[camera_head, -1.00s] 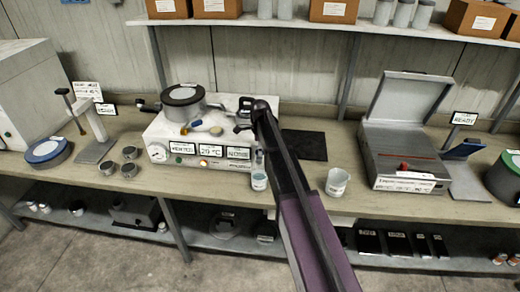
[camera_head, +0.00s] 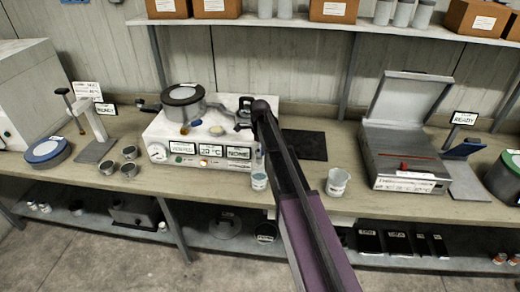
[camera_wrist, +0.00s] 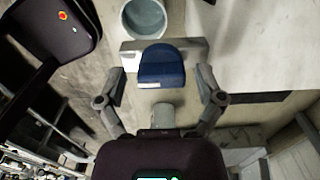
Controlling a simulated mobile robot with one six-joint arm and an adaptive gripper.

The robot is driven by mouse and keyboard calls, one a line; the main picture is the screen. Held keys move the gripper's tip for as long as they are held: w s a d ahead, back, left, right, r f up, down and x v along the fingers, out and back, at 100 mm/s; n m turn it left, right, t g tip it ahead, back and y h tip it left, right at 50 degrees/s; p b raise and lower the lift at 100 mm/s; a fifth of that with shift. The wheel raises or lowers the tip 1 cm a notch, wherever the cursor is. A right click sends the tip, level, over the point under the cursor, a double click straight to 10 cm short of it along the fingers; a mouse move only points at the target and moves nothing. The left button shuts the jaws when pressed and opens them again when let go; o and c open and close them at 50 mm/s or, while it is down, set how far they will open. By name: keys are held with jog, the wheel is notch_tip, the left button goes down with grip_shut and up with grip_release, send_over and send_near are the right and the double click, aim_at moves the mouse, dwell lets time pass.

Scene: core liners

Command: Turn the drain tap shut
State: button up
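The drain tap shows in the wrist view as a broad blue handle (camera_wrist: 161,68) with a grey bar behind it. My gripper (camera_wrist: 161,82) is open, with one finger on each side of the blue handle and a visible gap on both sides. A cup with pale liquid (camera_wrist: 145,17) stands just past the tap. In the head view the cup (camera_head: 259,181) is at the right front corner of the white machine (camera_head: 216,165). My arm covers much of that corner, and I cannot make out the tap or my fingertips clearly there.
A second cup (camera_head: 337,182) stands right of my arm. A dark mat (camera_head: 304,144) lies behind it. A grey device with an open lid (camera_head: 407,160) is further right. Small tins (camera_head: 130,153) stand left of the machine. Shelves run above and below the bench.

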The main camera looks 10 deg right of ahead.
jog(key=shift+w+n, duration=0.1)
jog(key=shift+n, duration=0.3)
jog(key=n, duration=1.2)
jog(key=shift+n, duration=0.4)
jog(key=n, duration=0.4)
jog(key=shift+r+n+p, duration=0.3)
jog(key=shift+r+p, duration=0.05)
notch_tip(320, 180, up, 14)
jog(key=f+p, duration=0.1)
jog(key=p, duration=1.3)
jog(key=s+f+n+b, duration=0.1)
jog(key=s+f+b, duration=0.3)
jog(key=s, duration=0.5)
jog(key=s+f+n+b, duration=0.1)
jog(key=s+f+b, duration=0.4)
jog(key=s, duration=0.5)
jog(key=s+f+n+b, duration=0.1)
jog(key=s+f+b, duration=0.4)
jog(key=s, duration=0.4)
jog(key=shift+s+d+n+b, duration=0.2)
jog(key=shift+s+n+b, duration=0.1)
jog(key=shift+s+b, duration=0.15)
